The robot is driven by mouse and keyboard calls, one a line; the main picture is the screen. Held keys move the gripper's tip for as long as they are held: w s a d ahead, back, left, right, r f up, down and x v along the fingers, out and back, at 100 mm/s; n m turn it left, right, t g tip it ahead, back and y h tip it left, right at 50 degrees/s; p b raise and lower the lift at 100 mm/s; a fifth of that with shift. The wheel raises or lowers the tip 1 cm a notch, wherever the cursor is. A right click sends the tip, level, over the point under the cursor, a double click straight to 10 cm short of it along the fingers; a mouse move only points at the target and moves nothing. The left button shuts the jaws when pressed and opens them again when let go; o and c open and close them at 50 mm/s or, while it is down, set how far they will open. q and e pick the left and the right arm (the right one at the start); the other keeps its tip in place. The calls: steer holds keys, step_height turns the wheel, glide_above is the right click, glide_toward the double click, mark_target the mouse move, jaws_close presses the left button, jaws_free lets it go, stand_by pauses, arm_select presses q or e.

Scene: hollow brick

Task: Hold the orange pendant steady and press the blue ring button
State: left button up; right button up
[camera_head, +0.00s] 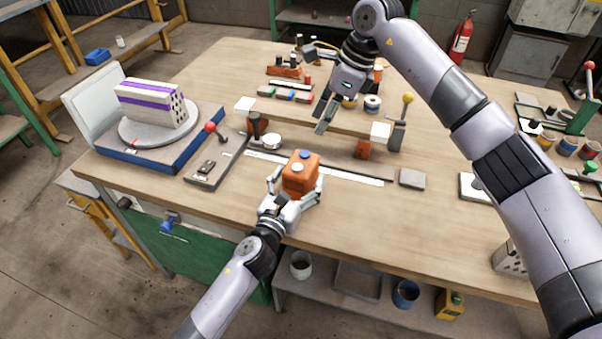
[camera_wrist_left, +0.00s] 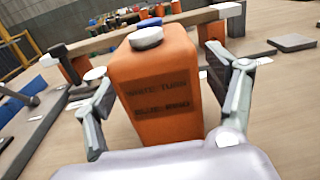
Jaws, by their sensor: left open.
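The orange pendant (camera_head: 299,178) stands upright on the workbench near its front edge. My left gripper (camera_head: 295,187) is open around it, with one finger on each side. In the left wrist view the pendant (camera_wrist_left: 160,85) sits between the spread fingers, with gaps visible on both sides. Its dark label seems to read "WHITE TURN" and "BLUE RING". A white knob (camera_wrist_left: 146,38) is on its top, with the blue ring button (camera_wrist_left: 150,22) behind it. My right gripper (camera_head: 325,118) hangs above the bench, behind and apart from the pendant; its finger opening is unclear.
A long wooden beam (camera_head: 335,124) on orange supports lies behind the pendant. A lever box with a red knob (camera_head: 210,128) and a turntable with a striped brick (camera_head: 150,105) stand left. A grey block (camera_head: 412,179) lies right. Bench surface right of the pendant is mostly clear.

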arm_select(q)
steer(key=shift+x, duration=0.9)
steer(key=c, duration=1.6)
arm_select(e)
steer(key=shift+c, duration=0.2)
arm_select(q)
steer(key=shift+o, duration=0.2)
arm_select(e)
jaws_close()
